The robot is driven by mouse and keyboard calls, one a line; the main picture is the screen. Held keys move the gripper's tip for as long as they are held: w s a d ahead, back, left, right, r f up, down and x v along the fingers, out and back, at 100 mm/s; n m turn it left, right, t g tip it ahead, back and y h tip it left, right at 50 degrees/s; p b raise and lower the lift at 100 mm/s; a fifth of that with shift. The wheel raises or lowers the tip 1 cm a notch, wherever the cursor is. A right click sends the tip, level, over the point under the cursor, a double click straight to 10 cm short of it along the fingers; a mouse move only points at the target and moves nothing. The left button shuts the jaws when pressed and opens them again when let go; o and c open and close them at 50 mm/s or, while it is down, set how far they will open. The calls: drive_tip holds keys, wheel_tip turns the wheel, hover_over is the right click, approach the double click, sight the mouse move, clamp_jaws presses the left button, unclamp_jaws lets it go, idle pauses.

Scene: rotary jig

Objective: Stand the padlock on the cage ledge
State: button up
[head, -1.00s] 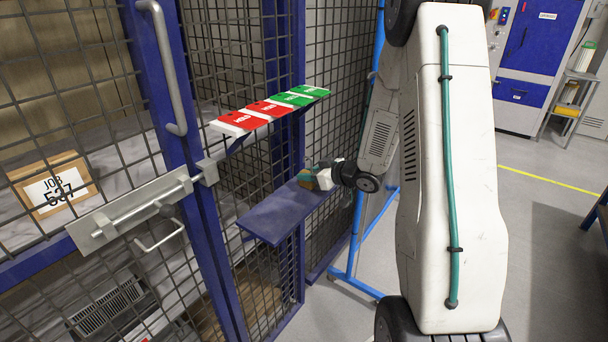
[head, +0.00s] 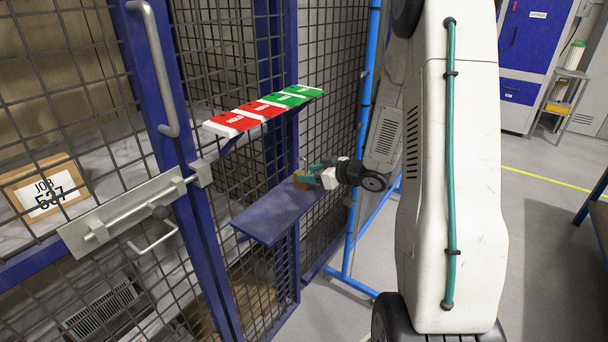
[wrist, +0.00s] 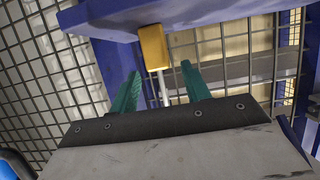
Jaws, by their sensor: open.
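The brass-yellow padlock (head: 299,179) stands on the far end of the blue cage ledge (head: 262,219), upright with its shackle up. In the wrist view, where the scene appears upside down, the padlock body (wrist: 153,47) meets the ledge (wrist: 205,12) and its silver shackle points down the picture. My gripper (head: 312,171) is just right of the padlock. In the wrist view its teal fingers (wrist: 160,72) are spread apart, with the shackle in the space between them and a gap to each side. Nothing is gripped.
A shelf of red and green cards (head: 265,109) sits above the ledge on the cage. Mesh panels and a blue post (head: 283,60) stand close behind. A cage door with a sliding bolt (head: 130,213) is at the left. The near part of the ledge is bare.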

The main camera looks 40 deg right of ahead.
drive_tip(key=v, duration=0.8)
wheel_tip(320, 180, up, 11)
drive_tip(key=s+a+m+g+h, duration=0.2)
drive_tip(key=a+m+g+h, duration=0.15)
drive_tip(key=h, duration=0.55)
drive_tip(key=s+a+r+g+y, duration=0.2)
drive_tip(key=s+a+g, duration=0.2)
drive_tip(key=s+a, duration=0.5)
drive_tip(key=s+a+r+g+y, duration=0.2)
drive_tip(key=s+a+g, duration=0.2)
drive_tip(key=s+a, duration=0.6)
drive_tip(key=s, duration=0.4)
drive_tip(key=shift+s+a, duration=0.25)
drive_tip(key=shift+s, duration=0.15)
drive_tip(key=shift+m, duration=0.25)
drive_tip(key=shift+c, duration=0.4)
